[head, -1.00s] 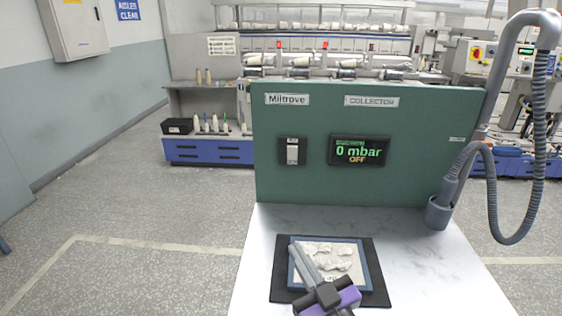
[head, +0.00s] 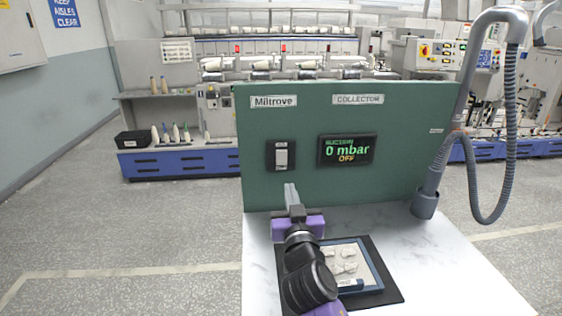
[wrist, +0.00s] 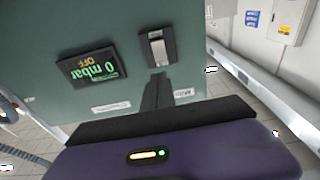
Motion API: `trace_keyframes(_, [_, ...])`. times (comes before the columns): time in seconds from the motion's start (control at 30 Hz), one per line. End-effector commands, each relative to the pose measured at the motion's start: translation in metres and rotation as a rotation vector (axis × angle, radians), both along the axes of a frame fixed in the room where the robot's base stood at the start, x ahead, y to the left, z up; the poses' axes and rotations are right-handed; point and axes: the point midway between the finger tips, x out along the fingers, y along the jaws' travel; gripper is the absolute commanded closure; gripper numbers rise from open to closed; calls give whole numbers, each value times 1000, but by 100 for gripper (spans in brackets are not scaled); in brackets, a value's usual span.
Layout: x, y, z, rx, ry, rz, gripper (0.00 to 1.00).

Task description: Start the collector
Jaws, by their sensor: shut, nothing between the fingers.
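The green collector panel (head: 300,185) stands upright at the back of the table. Its white rocker switch (head: 281,157) sits in a dark frame at the left; it also shows in the wrist view (wrist: 158,50). The display (head: 346,149) to its right reads 0 mbar and OFF, and appears upside down in the wrist view (wrist: 91,68). My gripper (head: 291,190) is shut and empty, its fingertips just below the switch in the head view. In the wrist view the fingers (wrist: 157,92) point at the panel near the switch; whether they touch it I cannot tell.
A blue-rimmed tray (head: 375,268) with pale fibre pieces lies on a black mat (head: 390,296), partly behind my arm. A grey suction nozzle (head: 425,203) with a ribbed hose (head: 472,190) stands at the table's right. The white tabletop (head: 450,270) is clear there.

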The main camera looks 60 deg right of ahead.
Motion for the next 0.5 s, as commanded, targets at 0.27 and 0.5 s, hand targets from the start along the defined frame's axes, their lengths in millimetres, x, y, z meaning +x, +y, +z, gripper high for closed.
trace_keyframes(0.27, [1, 0, 0, -2, 0, 2, 100])
trace_keyframes(0.5, [17, -19, 7, -1, 0, 0, 100])
